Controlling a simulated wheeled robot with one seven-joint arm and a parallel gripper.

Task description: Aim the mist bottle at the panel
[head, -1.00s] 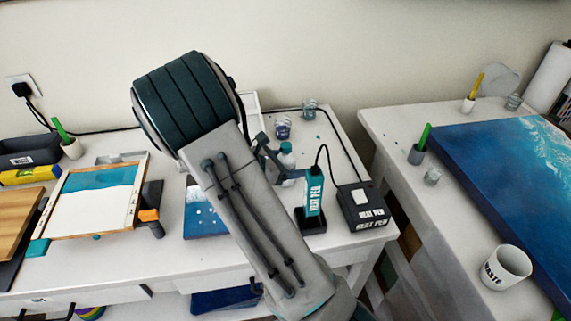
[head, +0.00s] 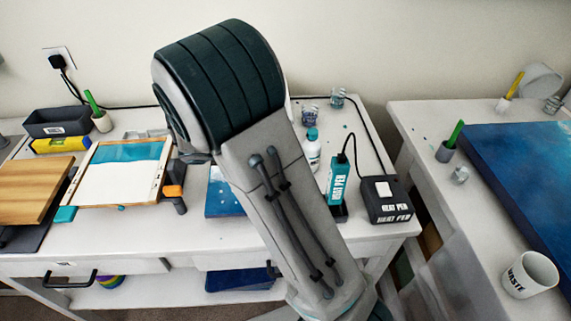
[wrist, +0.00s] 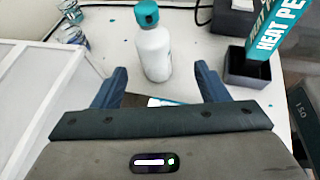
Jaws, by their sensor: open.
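The mist bottle, white with a teal cap, stands upright on the table; it shows in the head view (head: 312,152) and the wrist view (wrist: 153,48). My gripper (wrist: 161,70) is open in the wrist view, its two blue fingers apart and pointing towards the bottle. The bottle appears centred between or just beyond the fingertips; no grip on it shows. In the head view my arm hides the gripper. A large blue panel (head: 525,165) lies on the right table. A framed board with a teal band (head: 125,172) lies on the left table. I cannot tell which is the task's panel.
A teal heat pen (head: 338,180) stands in a dark holder right of the bottle, beside its black box (head: 387,200). Small jars (wrist: 72,22) are left of the bottle. A waste cup (head: 530,274) stands on the right table. A gap separates the tables.

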